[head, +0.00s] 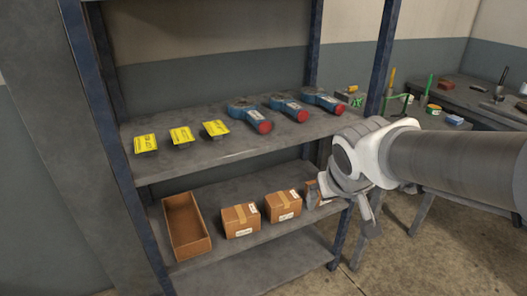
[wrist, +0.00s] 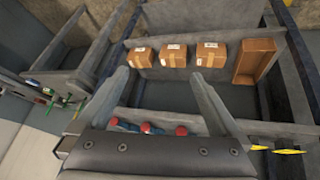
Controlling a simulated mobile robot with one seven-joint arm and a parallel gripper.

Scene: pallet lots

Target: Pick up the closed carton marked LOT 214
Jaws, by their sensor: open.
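Two closed brown cartons with white labels stand on the lower shelf in the head view, a left one (head: 240,220) and a middle one (head: 283,206). A third carton (head: 313,194) is mostly hidden behind my gripper (head: 346,207). In the wrist view all three cartons show in a row: (wrist: 141,57), the middle one (wrist: 173,56) and the largest-looking one (wrist: 211,55). The label print is too small to read, so I cannot tell which is LOT 214. My gripper is open and empty, its fingers (wrist: 160,84) apart and short of the cartons.
An open empty box (head: 187,226) stands left of the cartons. The upper shelf (head: 190,165) above them holds yellow-labelled items (head: 181,135) and blue tools with red ends (head: 290,109). A blue post (head: 383,60) stands close to my arm. A workbench (head: 460,95) is at right.

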